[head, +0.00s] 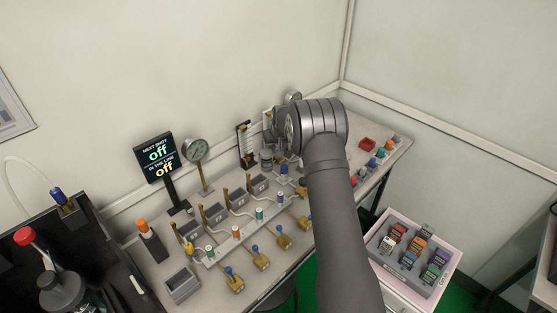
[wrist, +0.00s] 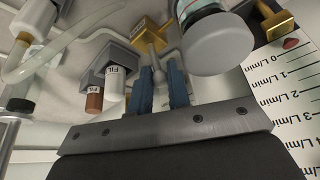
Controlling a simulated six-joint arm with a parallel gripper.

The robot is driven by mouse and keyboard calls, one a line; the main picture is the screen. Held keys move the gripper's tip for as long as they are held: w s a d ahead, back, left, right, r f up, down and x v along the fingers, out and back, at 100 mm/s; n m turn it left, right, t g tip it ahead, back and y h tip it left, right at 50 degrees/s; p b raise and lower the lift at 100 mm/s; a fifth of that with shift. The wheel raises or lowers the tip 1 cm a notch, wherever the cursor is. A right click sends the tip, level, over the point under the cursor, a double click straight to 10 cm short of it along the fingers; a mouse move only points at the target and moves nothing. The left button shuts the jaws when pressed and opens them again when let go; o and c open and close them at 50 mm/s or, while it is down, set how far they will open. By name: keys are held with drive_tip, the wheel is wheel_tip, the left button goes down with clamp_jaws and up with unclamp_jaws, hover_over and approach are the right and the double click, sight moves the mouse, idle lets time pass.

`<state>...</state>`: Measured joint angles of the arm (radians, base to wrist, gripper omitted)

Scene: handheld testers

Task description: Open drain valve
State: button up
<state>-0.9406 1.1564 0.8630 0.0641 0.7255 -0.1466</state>
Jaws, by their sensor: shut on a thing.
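In the wrist view, a brass valve (wrist: 152,32) has a grey handle (wrist: 155,65) that reaches down between my fingertips. My gripper (wrist: 161,76), with its blue fingers, is shut on this handle. No label on this valve can be read. In the head view my arm hides the gripper and the place it works at, at the back right of the bench. Several brass valves with blue knobs, such as the front one (head: 234,280), stand in a row along the bench front.
In the wrist view, a round grey-capped jar (wrist: 216,42) is close right of my fingers, beside an L/min scale (wrist: 285,85). Labelled vials (wrist: 114,88) and a pale hose (wrist: 45,50) are left. In the head view, a drawer tray (head: 376,245) of coloured blocks is right.

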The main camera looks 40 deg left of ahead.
drive_tip(key=shift+w+d, duration=0.1)
drive_tip(key=shift+d, duration=1.35)
drive_tip(key=o, duration=1.2)
drive_tip(key=shift+c, duration=0.2)
drive_tip(key=shift+s+a, duration=0.1)
drive_tip(key=shift+s, duration=0.15)
drive_tip(key=shift+r, duration=0.15)
drive_tip(key=shift+a+r, duration=0.1)
drive_tip(key=shift+r, duration=1.7)
drive_tip(key=shift+w+r, duration=0.15)
drive_tip(key=shift+r, duration=0.95)
